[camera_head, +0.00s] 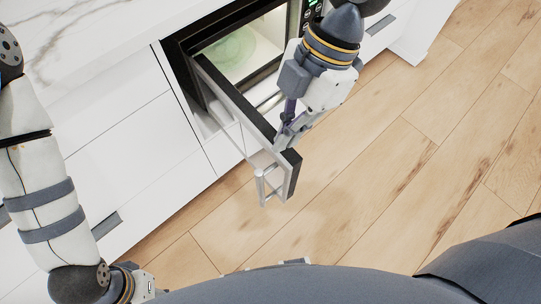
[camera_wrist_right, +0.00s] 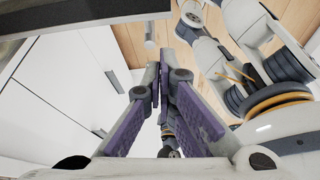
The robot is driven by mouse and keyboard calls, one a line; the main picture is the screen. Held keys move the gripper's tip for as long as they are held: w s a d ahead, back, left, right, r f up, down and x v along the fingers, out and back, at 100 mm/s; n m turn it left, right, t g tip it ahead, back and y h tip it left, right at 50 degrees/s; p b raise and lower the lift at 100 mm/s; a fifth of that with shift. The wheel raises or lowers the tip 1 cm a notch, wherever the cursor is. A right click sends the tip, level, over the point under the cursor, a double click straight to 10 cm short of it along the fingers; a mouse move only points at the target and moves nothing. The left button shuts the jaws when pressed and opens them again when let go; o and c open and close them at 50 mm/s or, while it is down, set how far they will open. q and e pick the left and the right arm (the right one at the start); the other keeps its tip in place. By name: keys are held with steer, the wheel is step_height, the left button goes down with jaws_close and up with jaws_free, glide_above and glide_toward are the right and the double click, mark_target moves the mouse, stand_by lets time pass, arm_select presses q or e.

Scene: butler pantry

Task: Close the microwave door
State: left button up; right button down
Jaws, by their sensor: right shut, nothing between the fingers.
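The microwave (camera_head: 270,75) is built into the white cabinets, and its door (camera_head: 236,98) stands wide open, sticking out into the room from its left side. The door's bar handle (camera_head: 262,187) is on its outer, left face near the free end. My right gripper (camera_head: 284,138) is shut and empty at the inner, right side of the door near its free end; I cannot tell whether it touches. The wrist view shows its closed purple-padded fingers (camera_wrist_right: 165,78). My left gripper (camera_head: 142,285) is low at the left, mostly hidden by my body.
A green-tinted round plate (camera_head: 232,47) lies inside the lit microwave cavity. White drawers (camera_head: 120,125) with grey handles flank the microwave under a marble countertop (camera_head: 70,45). The wooden floor (camera_head: 385,165) is clear to the right of the door.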

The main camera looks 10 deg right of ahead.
steer(key=w+n, duration=0.1)
glide_above(273, 162)
steer(key=s, duration=0.3)
step_height(273, 162, down, 8)
steer(key=f, duration=0.1)
steer(key=shift+w+a+r, duration=0.1)
steer(key=shift+a+r, duration=0.15)
steer(key=shift+a, duration=0.15)
